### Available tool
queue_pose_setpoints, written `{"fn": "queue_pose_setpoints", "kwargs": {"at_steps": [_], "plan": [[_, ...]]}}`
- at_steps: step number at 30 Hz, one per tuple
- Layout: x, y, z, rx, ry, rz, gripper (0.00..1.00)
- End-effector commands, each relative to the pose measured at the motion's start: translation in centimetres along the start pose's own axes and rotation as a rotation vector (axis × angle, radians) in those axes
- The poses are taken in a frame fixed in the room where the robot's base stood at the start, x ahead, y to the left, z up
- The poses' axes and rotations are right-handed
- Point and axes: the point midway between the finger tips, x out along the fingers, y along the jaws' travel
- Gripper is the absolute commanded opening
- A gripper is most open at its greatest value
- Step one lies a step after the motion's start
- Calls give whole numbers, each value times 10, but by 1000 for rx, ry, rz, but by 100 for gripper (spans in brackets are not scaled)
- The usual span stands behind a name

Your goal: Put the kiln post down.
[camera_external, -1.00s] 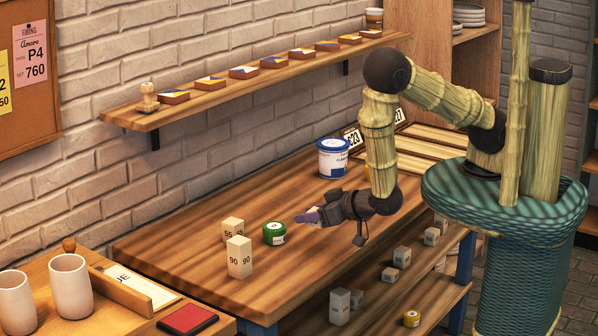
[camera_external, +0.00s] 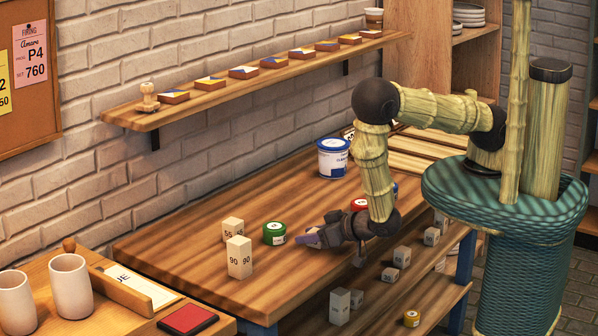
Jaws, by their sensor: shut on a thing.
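My gripper (camera_external: 309,238) is low over the front middle of the wooden table (camera_external: 190,262), lying nearly level and pointing left. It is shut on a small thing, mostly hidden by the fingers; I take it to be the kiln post. I cannot tell whether the held thing touches the table top. A pale block marked 90 (camera_external: 239,258) stands upright to the left of my gripper. A shorter pale block marked 55 (camera_external: 231,229) stands just behind it.
A green jar (camera_external: 274,234) stands close behind and left of my gripper. A red jar (camera_external: 359,204) is behind my wrist, and a white and blue tub (camera_external: 332,158) stands farther back. Several grey blocks and a yellow jar (camera_external: 411,318) sit on the lower shelf.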

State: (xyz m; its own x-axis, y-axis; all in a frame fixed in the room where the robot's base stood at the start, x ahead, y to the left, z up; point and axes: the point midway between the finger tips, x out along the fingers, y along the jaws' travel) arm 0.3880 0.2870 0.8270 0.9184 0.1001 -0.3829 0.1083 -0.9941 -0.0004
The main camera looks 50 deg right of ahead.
Motion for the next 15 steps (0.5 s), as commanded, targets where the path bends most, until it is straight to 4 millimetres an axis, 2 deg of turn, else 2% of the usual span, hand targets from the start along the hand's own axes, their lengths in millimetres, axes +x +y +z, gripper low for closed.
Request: {"fn": "queue_pose_setpoints", "kwargs": {"at_steps": [10,11,13,14,15], "plan": [[2,0,4,0,0,0,8],[2,0,4,0,0,0,40],[1,0,3,0,0,0,54],[1,0,3,0,0,0,58],[1,0,3,0,0,0,58]]}}
